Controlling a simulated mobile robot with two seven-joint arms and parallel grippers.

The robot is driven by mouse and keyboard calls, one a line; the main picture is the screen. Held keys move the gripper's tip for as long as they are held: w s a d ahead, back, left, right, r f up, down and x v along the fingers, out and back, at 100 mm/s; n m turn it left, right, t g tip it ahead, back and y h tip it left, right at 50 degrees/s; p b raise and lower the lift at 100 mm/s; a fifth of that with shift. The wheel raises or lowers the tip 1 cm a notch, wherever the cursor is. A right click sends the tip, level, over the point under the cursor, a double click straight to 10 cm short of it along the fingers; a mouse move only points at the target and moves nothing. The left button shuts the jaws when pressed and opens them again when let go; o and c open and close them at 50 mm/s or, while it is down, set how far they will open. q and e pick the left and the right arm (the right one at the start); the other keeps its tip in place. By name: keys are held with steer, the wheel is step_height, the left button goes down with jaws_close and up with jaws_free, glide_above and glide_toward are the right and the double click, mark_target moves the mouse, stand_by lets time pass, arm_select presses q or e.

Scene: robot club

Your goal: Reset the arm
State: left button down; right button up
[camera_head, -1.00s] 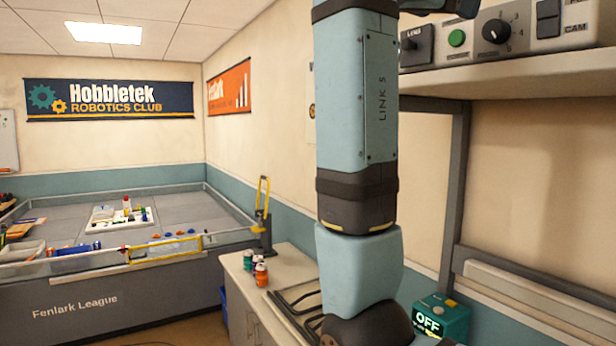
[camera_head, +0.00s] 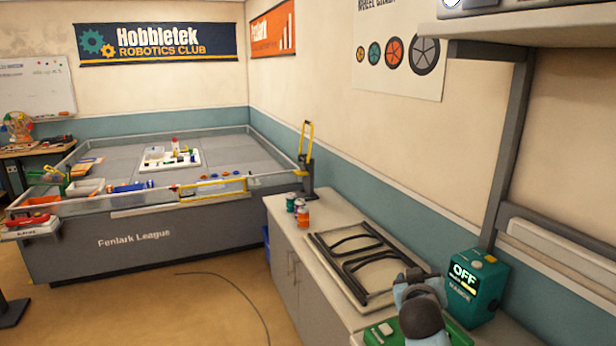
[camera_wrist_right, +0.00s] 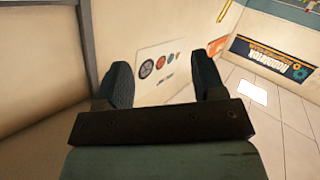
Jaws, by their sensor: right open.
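My right gripper (camera_wrist_right: 164,66) shows in the right wrist view, with its two dark fingers spread apart and nothing between them. The wheel chart on the wall shows upside down beyond the fingers, so the wrist is rolled over. In the head view, a blue-grey and dark part of my arm (camera_head: 421,312) shows low at the right, over the counter. Whether it touches anything there I cannot tell. My left gripper is in neither view.
A teal box reading OFF (camera_head: 472,287) stands on the counter (camera_head: 345,216), right of my arm part. A green box (camera_head: 388,332) lies below it. A shelf (camera_head: 545,22) overhangs the right side.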

steer(key=s+a+f+n+y, duration=0.1)
steer(key=s+f+n+y, duration=0.1)
steer(key=s+f, duration=0.7)
steer(key=s+a+f+g+y+p, duration=0.1)
steer(key=s+f+y, duration=0.2)
steer(key=s+f, duration=0.7)
steer(key=s+a+f+g+y, duration=0.2)
steer(key=s+f, duration=0.7)
steer(key=s, duration=0.7)
steer(key=shift+s+f+y+p, duration=0.15)
steer(key=shift+f+y+p, duration=0.2)
steer(key=shift+y, duration=0.05)
steer(key=shift+a, duration=0.1)
